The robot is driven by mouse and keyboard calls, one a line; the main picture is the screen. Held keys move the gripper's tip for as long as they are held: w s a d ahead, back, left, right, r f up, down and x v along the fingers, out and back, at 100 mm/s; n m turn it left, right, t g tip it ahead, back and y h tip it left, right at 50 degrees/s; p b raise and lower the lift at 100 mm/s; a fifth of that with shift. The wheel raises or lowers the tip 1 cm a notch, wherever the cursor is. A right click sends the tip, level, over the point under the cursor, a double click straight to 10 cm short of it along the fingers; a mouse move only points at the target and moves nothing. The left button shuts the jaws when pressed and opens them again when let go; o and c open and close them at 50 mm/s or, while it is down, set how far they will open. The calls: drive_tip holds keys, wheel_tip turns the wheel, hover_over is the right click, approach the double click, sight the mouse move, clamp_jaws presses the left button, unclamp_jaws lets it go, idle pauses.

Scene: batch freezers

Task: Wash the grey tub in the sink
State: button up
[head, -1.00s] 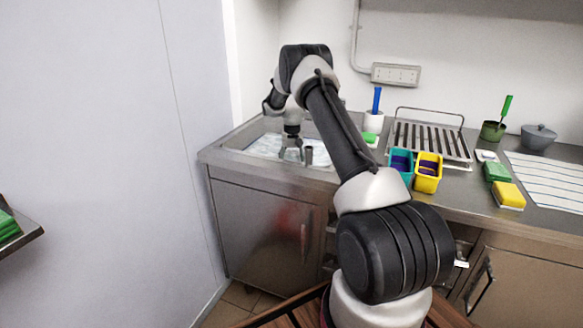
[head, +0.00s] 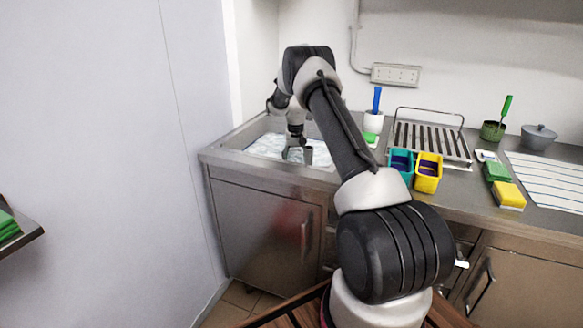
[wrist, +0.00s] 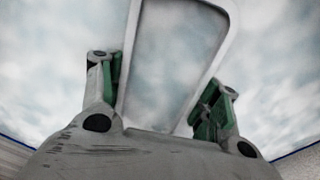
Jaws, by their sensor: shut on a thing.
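The grey tub shows in the wrist view as a pale rim (wrist: 131,60) around a cloudy, whitish inside, between my two fingers. My gripper (wrist: 160,85) is shut on it, with one green-padded finger on each side. In the head view my gripper (head: 298,155) points down into the sink (head: 232,154), low at the whitish, foamy water. I cannot clearly tell the tub from my fingers there. The tub's underside is hidden.
Right of the sink stand a teal tub (head: 401,165), a yellow tub (head: 428,174) and a white holder with a blue-handled brush (head: 376,100). A drying rack (head: 432,140) stands behind. Green and yellow sponges (head: 508,196) lie further right. A wall closes the left side.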

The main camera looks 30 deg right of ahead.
drive_tip(key=shift+a, duration=1.9)
drive_tip(key=shift+d, duration=2)
wheel_tip(320, 180, up, 18)
drive_tip(key=shift+f, duration=0.25)
idle(0.4)
drive_tip(key=shift+r, duration=0.1)
idle(0.9)
drive_tip(key=shift+r, duration=1.4)
drive_tip(key=shift+d, duration=0.1)
